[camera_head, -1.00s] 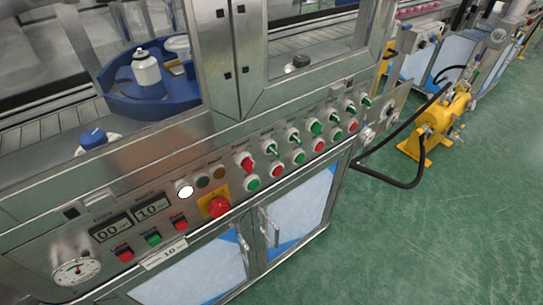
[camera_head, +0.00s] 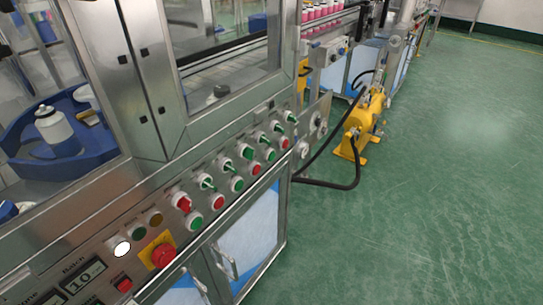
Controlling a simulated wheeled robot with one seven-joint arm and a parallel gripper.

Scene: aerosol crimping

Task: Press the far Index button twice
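The crimping machine's sloped steel control panel (camera_head: 143,216) runs from lower left to the middle of the head view. On it stand two rows of round push buttons and lever switches. A green button (camera_head: 194,220) and a red button (camera_head: 217,201) are in the lower row, followed by a green button (camera_head: 237,184), a red button (camera_head: 254,168) and more toward the far end. The upper row has a red switch (camera_head: 182,202) and several green ones. The labels are too small to read, so I cannot tell which is the far Index button. My gripper is not in view.
A red emergency stop (camera_head: 163,255) on a yellow plate and a lit white lamp (camera_head: 122,249) are nearer. Cabinet door handles (camera_head: 224,262) stick out below. A yellow pump (camera_head: 362,124) with a black hose (camera_head: 333,186) stands beyond. The green floor at right is clear.

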